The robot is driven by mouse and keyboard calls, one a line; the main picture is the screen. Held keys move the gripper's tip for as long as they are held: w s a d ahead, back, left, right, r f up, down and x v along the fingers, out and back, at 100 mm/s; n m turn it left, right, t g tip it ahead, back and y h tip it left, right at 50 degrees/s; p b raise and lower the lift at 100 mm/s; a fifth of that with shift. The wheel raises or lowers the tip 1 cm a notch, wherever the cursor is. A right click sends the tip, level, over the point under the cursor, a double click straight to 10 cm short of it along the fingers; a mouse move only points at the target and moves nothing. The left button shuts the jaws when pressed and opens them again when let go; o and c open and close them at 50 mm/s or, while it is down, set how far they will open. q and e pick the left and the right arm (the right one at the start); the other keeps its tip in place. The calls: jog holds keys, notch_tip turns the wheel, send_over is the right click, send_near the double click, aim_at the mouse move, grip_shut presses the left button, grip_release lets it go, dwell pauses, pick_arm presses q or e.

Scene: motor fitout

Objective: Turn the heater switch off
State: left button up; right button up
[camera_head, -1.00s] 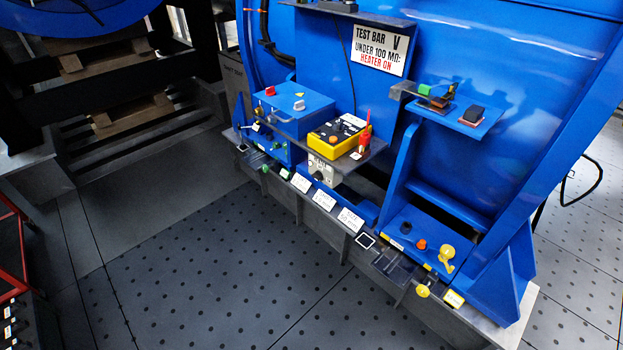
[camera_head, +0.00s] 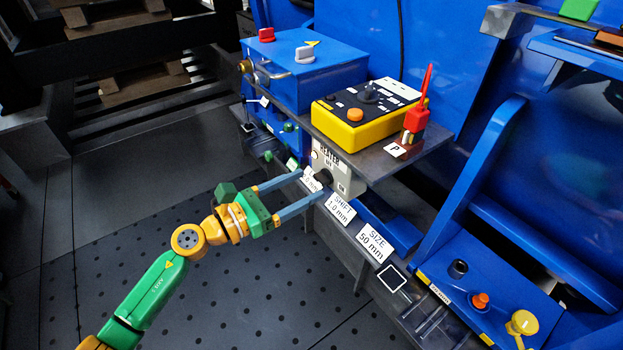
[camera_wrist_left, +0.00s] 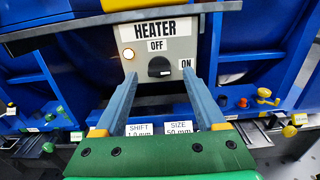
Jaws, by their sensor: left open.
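The heater switch is a black knob (camera_wrist_left: 159,67) on a light grey box (camera_wrist_left: 180,48) marked HEATER, with OFF above the knob and ON to its right. My left gripper (camera_head: 314,185) is open in front of the box. In the left wrist view its two fingers (camera_wrist_left: 160,80) point at the box, one on each side of the knob, with nothing between them. Contact cannot be told.
The grey shelf (camera_head: 440,148) overhangs the box and carries a yellow tester (camera_head: 365,118) and a red probe holder (camera_head: 415,118). A blue box (camera_head: 305,72) stands left. Labels SHIFT (camera_head: 340,208) and SIZE (camera_head: 375,242) lie below. The floor at left is clear.

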aim_at(322, 179)
pick_arm(q)
jog(key=x, duration=0.2)
jog(key=shift+w+d+f, duration=0.1)
jog(key=shift+w+d, duration=0.15)
grip_shut()
pick_arm(e)
jog(key=shift+w+a, duration=0.1)
jog(key=shift+a, duration=0.25)
